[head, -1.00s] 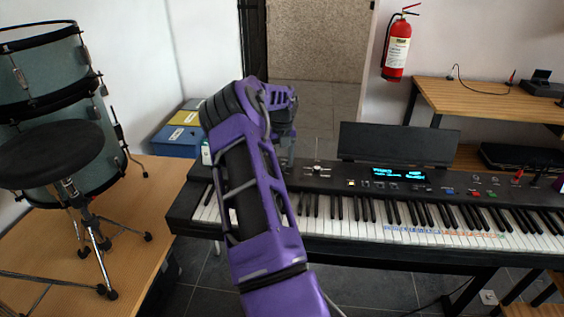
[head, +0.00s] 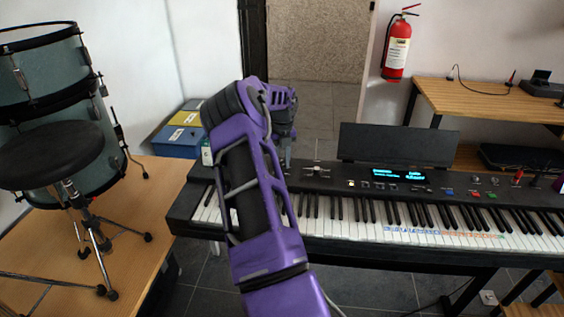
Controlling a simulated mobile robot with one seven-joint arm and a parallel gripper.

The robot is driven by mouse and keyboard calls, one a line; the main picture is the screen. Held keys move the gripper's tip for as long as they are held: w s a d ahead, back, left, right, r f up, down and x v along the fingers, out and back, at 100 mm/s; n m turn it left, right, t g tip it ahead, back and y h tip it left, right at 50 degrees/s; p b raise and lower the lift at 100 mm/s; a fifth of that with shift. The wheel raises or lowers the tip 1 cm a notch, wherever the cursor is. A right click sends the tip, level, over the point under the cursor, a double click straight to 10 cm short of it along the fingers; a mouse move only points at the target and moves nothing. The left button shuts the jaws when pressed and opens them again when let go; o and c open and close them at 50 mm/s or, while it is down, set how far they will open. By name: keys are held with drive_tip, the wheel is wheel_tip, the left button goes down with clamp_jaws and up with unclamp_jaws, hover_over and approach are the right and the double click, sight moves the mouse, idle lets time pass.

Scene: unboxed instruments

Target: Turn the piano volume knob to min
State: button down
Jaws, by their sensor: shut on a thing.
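The piano (head: 365,252) is a long black keyboard running from the middle to the right edge of the head view, with a lit blue display (head: 401,174) on its top panel. My purple arm rises in front of its left end and bends down over the left part of the panel. My gripper (head: 286,160) is small and mostly hidden behind my arm, pointing down at the panel. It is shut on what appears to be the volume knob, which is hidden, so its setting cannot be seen. A small upright lever (head: 317,160) stands just right of the gripper.
A black music stand (head: 398,145) rises behind the panel. A drum (head: 50,95) and black stool (head: 52,150) stand on a wooden platform at left. Coloured boxes (head: 180,135) sit behind the piano's left end. A wooden shelf (head: 480,98) is at right.

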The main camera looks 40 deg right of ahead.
drive_tip(key=n, duration=0.3)
drive_tip(key=shift+n+p, duration=0.4)
drive_tip(key=n, duration=0.4)
drive_tip(key=shift+n, duration=0.3)
drive_tip(key=n, duration=2.2)
drive_tip(key=shift+n, duration=0.3)
drive_tip(key=n, duration=0.4)
